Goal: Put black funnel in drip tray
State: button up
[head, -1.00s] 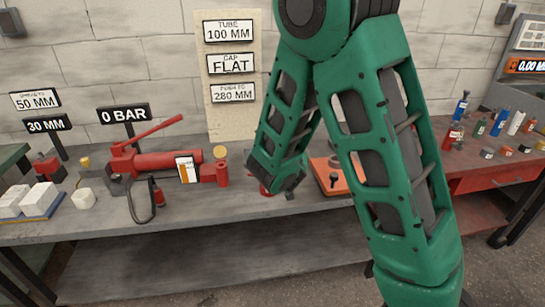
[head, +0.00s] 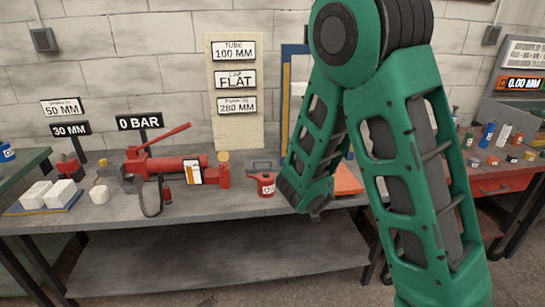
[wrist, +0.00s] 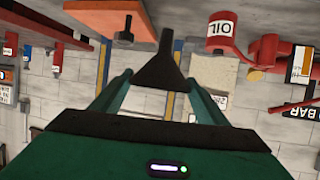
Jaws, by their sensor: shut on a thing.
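The black funnel (wrist: 159,66) is held between the two green fingers of my gripper (wrist: 158,84) in the wrist view, which shows the bench upside down. My gripper is shut on the funnel, with wall and bench behind it. In the head view my green arm hides the funnel and most of the gripper. I cannot make out a drip tray for certain in either view. An orange flat piece (head: 347,179) shows partly behind my arm, and it also appears in the wrist view (wrist: 92,22).
A red oil can (head: 266,186) stands on the grey bench (head: 225,208) left of my arm. A red hydraulic pump (head: 170,165) and white blocks (head: 50,193) lie further left. Bottles and small jars stand on the red bench (head: 505,185) at right. The grey bench's front strip is clear.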

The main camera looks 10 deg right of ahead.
aim_at(261, 165)
jog(key=z, duration=0.65)
jog(key=i, duration=1)
